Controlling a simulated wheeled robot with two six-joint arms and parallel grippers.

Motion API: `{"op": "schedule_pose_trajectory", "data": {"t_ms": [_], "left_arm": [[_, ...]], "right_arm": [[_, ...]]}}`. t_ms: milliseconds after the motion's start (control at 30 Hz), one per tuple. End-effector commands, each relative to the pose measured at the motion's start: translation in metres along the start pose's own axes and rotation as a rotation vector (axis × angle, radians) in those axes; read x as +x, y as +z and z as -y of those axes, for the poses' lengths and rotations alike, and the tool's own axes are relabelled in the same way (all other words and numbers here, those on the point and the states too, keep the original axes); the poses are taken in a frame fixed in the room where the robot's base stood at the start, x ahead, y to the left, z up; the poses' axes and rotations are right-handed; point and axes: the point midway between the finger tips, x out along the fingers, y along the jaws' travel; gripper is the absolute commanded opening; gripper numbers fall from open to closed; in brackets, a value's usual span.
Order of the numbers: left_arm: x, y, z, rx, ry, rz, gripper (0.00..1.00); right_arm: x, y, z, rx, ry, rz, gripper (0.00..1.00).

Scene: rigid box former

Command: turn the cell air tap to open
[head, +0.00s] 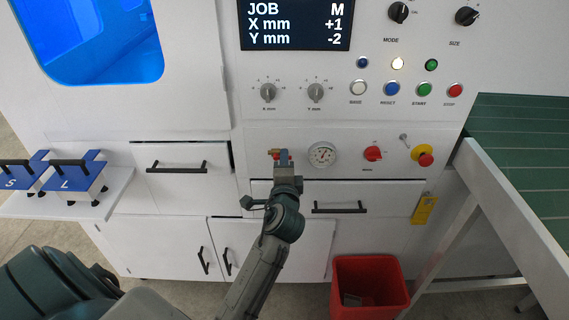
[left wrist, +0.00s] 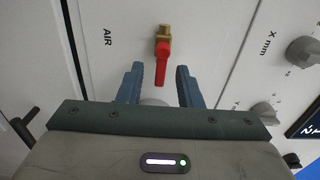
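The air tap (head: 273,151) is on the white machine front, left of the gauge, partly hidden behind my left gripper in the head view. In the left wrist view the tap is a brass body (left wrist: 163,33) with a red lever (left wrist: 157,78). The label AIR is printed beside it. My left gripper (head: 284,155) is in front of the tap. In the left wrist view its two blue fingers (left wrist: 158,68) are apart, one on each side of the lever, with a gap on both sides. My right gripper is not in view.
A round gauge (head: 322,154) and a red knob (head: 373,153) are right of the tap. A red emergency button (head: 425,159) is further right. Drawer handles (head: 339,209) stick out below. A red bin (head: 370,285) stands on the floor.

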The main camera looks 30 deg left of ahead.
Motion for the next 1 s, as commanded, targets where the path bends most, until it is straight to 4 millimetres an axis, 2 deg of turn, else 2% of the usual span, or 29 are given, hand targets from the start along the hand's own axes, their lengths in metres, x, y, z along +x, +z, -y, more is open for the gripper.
{"op": "schedule_pose_trajectory", "data": {"t_ms": [267, 433, 700, 1000], "left_arm": [[-0.002, 0.0, 0.0, 0.0, -0.001, -0.001, 0.32], [-0.024, 0.0, -0.002, -0.003, 0.002, -0.001, 0.32], [-0.064, 0.0, -0.002, -0.003, 0.002, 0.0, 0.32], [-0.075, 0.0, 0.0, 0.001, -0.001, 0.0, 0.32]], "right_arm": [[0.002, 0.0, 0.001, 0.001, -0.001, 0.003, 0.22], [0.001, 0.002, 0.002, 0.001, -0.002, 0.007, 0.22], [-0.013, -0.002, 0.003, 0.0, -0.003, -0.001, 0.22], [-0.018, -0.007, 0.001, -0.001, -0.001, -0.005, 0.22]]}}
